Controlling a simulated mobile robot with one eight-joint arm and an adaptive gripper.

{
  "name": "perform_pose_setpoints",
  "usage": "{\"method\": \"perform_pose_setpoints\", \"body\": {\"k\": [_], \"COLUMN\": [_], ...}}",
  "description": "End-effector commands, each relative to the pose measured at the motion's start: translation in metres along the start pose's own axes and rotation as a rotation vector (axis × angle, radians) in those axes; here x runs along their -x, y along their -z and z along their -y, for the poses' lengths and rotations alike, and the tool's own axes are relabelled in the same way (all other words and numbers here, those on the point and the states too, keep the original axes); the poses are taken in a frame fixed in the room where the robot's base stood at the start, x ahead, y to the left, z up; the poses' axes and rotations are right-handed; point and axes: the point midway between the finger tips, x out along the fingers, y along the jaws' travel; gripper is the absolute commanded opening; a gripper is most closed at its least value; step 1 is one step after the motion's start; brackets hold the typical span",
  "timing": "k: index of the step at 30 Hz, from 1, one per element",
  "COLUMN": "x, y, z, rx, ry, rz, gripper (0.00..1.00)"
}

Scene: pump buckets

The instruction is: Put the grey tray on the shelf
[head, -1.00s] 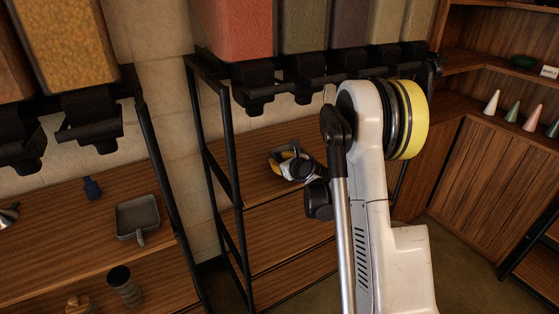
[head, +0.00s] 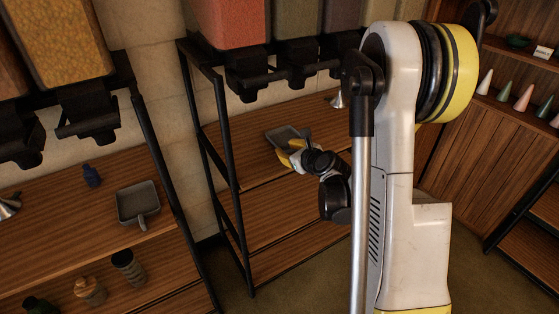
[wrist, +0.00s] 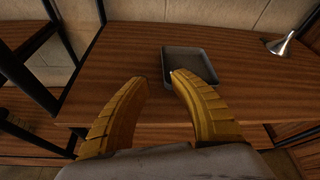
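A grey tray (head: 284,134) lies flat on the upper wooden board of the middle rack (head: 258,152). It also shows in the wrist view (wrist: 190,66), near the board's front edge. My gripper (wrist: 159,78) has yellow ribbed fingers that stand apart with nothing between them. The right fingertip overlaps the tray's near left corner in the wrist view; whether it touches cannot be told. In the head view my gripper (head: 289,156) is just in front of the tray. A second grey tray with a handle (head: 138,203) sits on the left rack.
A metal funnel (wrist: 281,44) stands on the board right of the tray. Black rack posts (head: 222,140) rise left of my gripper. Dispensers (head: 247,75) hang above the board.

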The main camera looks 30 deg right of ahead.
Motion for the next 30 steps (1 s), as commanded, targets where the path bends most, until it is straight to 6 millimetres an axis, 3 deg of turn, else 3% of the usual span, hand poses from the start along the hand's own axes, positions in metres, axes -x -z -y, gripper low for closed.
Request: {"method": "perform_pose_setpoints", "body": {"k": [5,9,13,18,21,25,30], "x": [0.031,0.079,0.133,0.209,0.247,0.282,0.300], "y": [-0.040,-0.069,-0.080,-0.071,-0.057,-0.040,-0.029], "z": [-0.043,-0.091,-0.130,-0.168,-0.180,-0.187,-0.189], "rx": [0.403,0.913,1.393,2.005,2.317,2.608,2.780], "ry": [-0.094,-0.220,-0.347,-0.526,-0.624,-0.723,-0.785], "rz": [-0.046,-0.072,-0.065,-0.005,0.047,0.112,0.160], "gripper": [0.27,0.27,0.27,0.27,0.27,0.27,0.27]}}
